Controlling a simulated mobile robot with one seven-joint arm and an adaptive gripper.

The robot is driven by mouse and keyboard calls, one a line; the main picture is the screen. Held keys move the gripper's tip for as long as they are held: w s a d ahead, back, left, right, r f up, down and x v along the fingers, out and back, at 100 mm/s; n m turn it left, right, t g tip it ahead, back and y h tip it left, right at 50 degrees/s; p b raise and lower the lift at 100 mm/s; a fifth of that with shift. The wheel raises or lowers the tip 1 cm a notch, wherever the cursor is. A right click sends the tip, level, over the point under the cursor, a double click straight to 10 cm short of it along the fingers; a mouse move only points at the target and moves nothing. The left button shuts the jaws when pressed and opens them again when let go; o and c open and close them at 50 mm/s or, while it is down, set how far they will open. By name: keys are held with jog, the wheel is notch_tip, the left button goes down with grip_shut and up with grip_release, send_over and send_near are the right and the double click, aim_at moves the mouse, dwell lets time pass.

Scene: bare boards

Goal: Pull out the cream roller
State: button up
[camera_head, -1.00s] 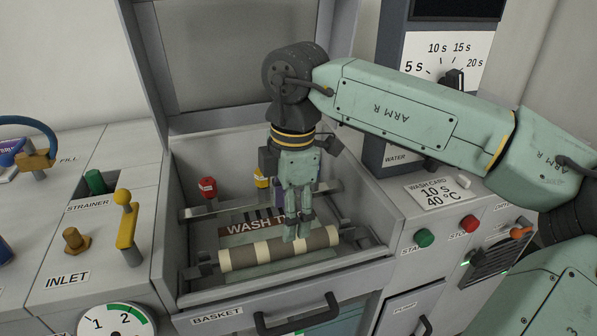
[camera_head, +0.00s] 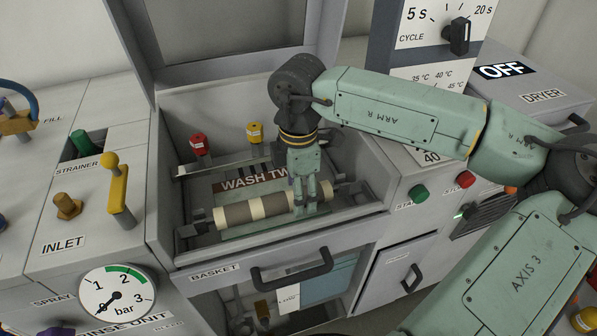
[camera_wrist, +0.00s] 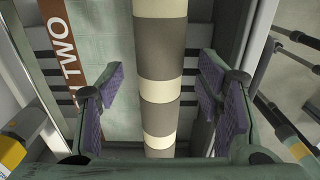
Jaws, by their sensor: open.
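The cream roller (camera_head: 232,213), banded cream and grey-brown, lies across the open basket bay in the head view. It runs down the middle of the wrist view (camera_wrist: 160,50). My gripper (camera_head: 306,208) points down at the right part of the roller. The roller's right end is partly hidden behind the fingers in the head view.
Beneath the roller lies a green panel with a WASH TWO label (camera_head: 252,182). A red-capped post (camera_head: 199,144) and a yellow-capped post (camera_head: 255,132) stand behind it. The bay's front wall carries a dark basket handle (camera_head: 292,276). The raised lid (camera_head: 235,40) is behind.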

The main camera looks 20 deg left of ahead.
jog(key=shift+f, duration=0.35)
jog(key=shift+c, duration=0.4)
jog(key=c, duration=1.3)
jog(key=shift+o, duration=0.2)
jog(key=shift+r, duration=0.65)
jog(key=shift+r+p, duration=1.05)
jog(key=shift+r, duration=2.1)
